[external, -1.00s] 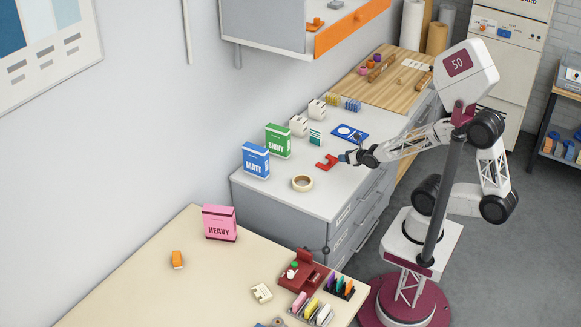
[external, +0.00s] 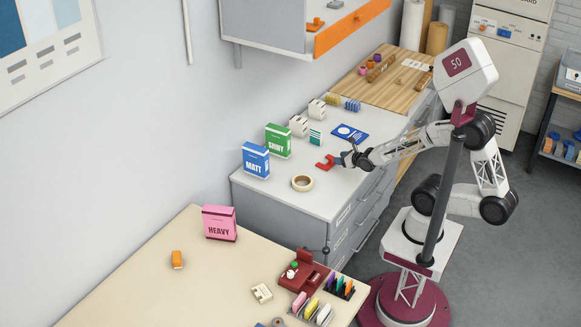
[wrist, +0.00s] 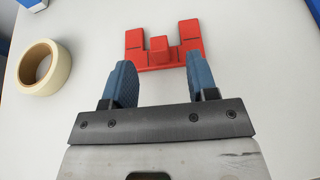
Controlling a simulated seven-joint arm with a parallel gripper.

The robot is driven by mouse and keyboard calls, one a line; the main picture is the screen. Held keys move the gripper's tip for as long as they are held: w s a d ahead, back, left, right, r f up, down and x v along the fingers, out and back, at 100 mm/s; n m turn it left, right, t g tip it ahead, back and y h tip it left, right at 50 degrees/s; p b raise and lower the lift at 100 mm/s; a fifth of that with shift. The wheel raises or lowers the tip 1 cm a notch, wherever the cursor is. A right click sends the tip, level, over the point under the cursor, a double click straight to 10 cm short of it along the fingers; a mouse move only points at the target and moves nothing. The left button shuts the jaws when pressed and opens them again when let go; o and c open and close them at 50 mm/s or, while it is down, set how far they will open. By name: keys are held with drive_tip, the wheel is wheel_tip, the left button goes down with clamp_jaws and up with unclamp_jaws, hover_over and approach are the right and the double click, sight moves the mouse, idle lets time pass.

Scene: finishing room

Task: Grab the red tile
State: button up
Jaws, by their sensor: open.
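The red piece (external: 326,163) lies on the light grey counter in the external view, close to its front edge. In the wrist view the red piece (wrist: 163,52) is a flat E-like shape with raised blocks and notches, straight ahead of my fingers. My gripper (wrist: 160,84) is open with nothing between its two blue fingers. The fingertips are close to the near edge of the red piece; I cannot tell if they touch it. In the external view my gripper (external: 341,160) is just right of the red piece.
A tape roll (external: 302,183) lies left of the red piece and also shows in the wrist view (wrist: 44,67). A blue card (external: 350,133) lies behind. The MATT box (external: 256,161) and SHINY box (external: 278,141) stand by the wall.

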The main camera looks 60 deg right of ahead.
sight(326, 167)
drive_tip(key=shift+w+f, duration=0.1)
drive_tip(key=shift+w, duration=0.1)
drive_tip(key=shift+x, duration=2.55)
drive_tip(key=shift+f, duration=0.1)
drive_tip(key=shift+c, duration=0.4)
clamp_jaws()
